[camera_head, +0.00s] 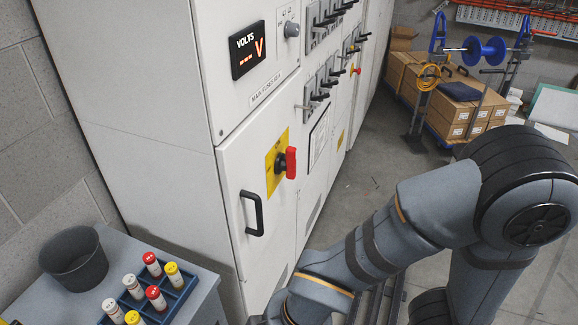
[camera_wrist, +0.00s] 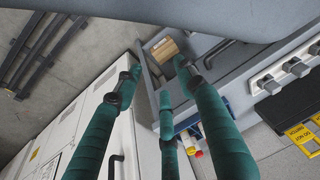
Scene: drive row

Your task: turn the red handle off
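The red handle (camera_head: 291,163) is on a dark round hub on a yellow plate (camera_head: 271,178), on the white cabinet's front door. In the head view its grip stands roughly upright. I do not see it in the wrist view. My gripper (camera_wrist: 157,76) shows in the wrist view as teal fingers spread apart, with nothing seen between them. In the head view my arm reaches to the bottom edge, below the handle and apart from it; the fingers there are mostly out of the picture.
A black door handle (camera_head: 252,213) sticks out below the red handle. A grey bench (camera_head: 205,291) at lower left holds a dark bucket (camera_head: 74,258) and a blue rack (camera_head: 178,298) of capped vials. Further cabinet switches (camera_head: 315,90) lie behind.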

